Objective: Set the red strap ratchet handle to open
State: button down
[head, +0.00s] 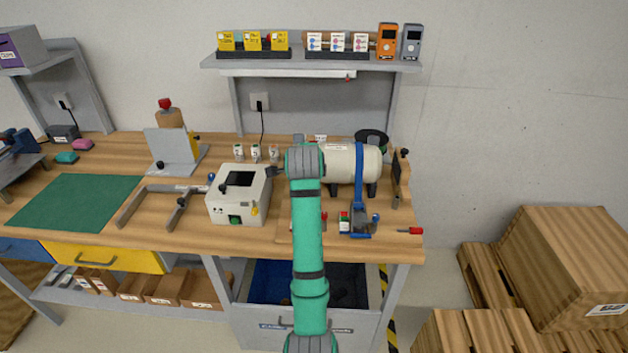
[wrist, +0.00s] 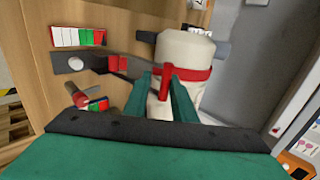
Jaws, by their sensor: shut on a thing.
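In the wrist view a red strap (wrist: 199,75) runs around a white cylindrical tank (wrist: 183,47). The red ratchet handle (wrist: 164,84) stands up from the strap, between the two teal fingers of my gripper (wrist: 167,75), which is shut on it. In the head view the white tank (head: 338,163) lies on the workbench. My teal arm hides the red strap, its handle and my fingers there. A blue strap (head: 359,170) wraps the tank's right part, with a blue ratchet (head: 361,222) in front.
A cream machine (head: 239,199) stands left of my arm. A red-handled tool (head: 410,231) lies at the bench's right front.

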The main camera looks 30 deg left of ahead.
jog(key=shift+w+a+f, duration=0.25)
jog(key=shift+w+a, duration=0.1)
jog(key=shift+w, duration=0.3)
jog(key=shift+f, duration=0.2)
jog(key=c, duration=2.1)
grip_release()
jog(key=shift+f, duration=0.15)
jog(key=v, duration=1.1)
jog(key=shift+r, duration=0.5)
